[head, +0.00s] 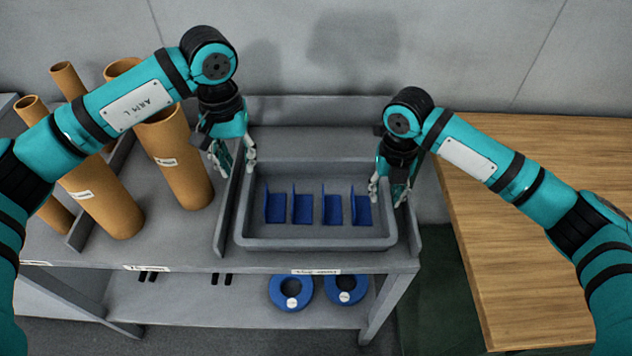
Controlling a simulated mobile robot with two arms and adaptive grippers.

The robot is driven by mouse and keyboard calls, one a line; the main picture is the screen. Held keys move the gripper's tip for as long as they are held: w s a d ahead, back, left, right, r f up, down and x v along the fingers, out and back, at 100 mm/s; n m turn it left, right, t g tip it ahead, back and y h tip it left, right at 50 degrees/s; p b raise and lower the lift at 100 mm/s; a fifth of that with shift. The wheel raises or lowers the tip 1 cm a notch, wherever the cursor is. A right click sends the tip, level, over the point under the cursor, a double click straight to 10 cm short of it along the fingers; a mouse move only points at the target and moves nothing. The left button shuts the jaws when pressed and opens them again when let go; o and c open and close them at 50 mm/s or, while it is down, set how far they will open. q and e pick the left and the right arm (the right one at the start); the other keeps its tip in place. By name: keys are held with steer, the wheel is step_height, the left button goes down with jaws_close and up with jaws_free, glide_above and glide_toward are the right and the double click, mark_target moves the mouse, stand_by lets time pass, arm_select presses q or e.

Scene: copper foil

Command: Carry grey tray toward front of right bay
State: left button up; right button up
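The grey tray (318,243) sits on the grey shelf unit's top, in the right-hand bay between low dividers. Several blue L-shaped pieces (304,207) stand in a row inside it. My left gripper (234,168) hangs over the tray's left wall, its fingers pointing down and spread apart. My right gripper (386,192) is at the tray's right wall, with fingers on either side of the rim. I cannot tell whether its fingers touch the wall.
Several brown tubes (178,165) stand tilted in the left bay, close to my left arm. Blue rings (291,291) lie on the lower shelf. A wooden table (520,220) stands at the right, its near part clear. A grey wall is behind.

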step_height(320, 180, up, 10)
stand_by(0.3)
stand_by(0.4)
